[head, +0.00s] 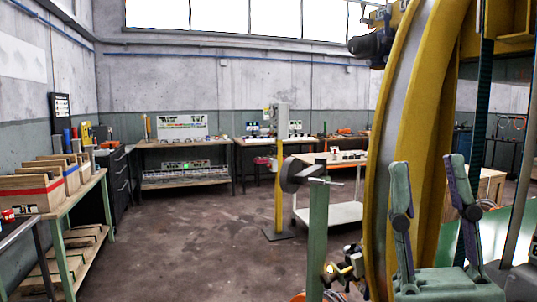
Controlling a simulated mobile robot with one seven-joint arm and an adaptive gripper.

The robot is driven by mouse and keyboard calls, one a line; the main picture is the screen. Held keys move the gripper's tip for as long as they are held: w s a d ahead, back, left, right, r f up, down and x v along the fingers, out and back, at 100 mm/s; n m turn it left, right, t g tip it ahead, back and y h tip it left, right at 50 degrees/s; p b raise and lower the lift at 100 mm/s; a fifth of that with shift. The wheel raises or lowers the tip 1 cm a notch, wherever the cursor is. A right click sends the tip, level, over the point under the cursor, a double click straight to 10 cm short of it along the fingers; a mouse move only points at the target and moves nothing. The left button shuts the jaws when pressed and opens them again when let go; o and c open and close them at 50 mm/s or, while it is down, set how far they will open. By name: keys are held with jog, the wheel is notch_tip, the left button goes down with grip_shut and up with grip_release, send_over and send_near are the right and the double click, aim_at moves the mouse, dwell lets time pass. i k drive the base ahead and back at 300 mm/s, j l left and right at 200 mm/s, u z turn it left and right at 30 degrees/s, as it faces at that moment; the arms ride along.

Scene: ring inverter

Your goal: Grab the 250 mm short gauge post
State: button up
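I cannot pick out the 250 mm short gauge post with certainty. Several upright coloured pieces stand at the far left by the wall: a blue one (67,141) and a yellow one (87,133) show among them. They are too small to read any length or marking. Wooden boxes with upright dividers or boards inside sit on the left bench, one with a red stripe (28,194); their contents are mostly hidden.
A green post (318,235) stands in the centre foreground. The left bench (80,205) runs along the wall. Open brown floor (190,245) lies between. Workbenches (190,143) line the back.

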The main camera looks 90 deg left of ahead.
aim_at(88, 149)
jog(key=u, duration=3.9)
jog(key=i+l+z, duration=0.1)
jog(key=i+z, duration=0.3)
jog(key=i, duration=2.45)
jog(key=i+l, duration=0.1)
jog(key=i, duration=1.4)
jog(key=i+u, duration=0.1)
jog(key=i, duration=1.35)
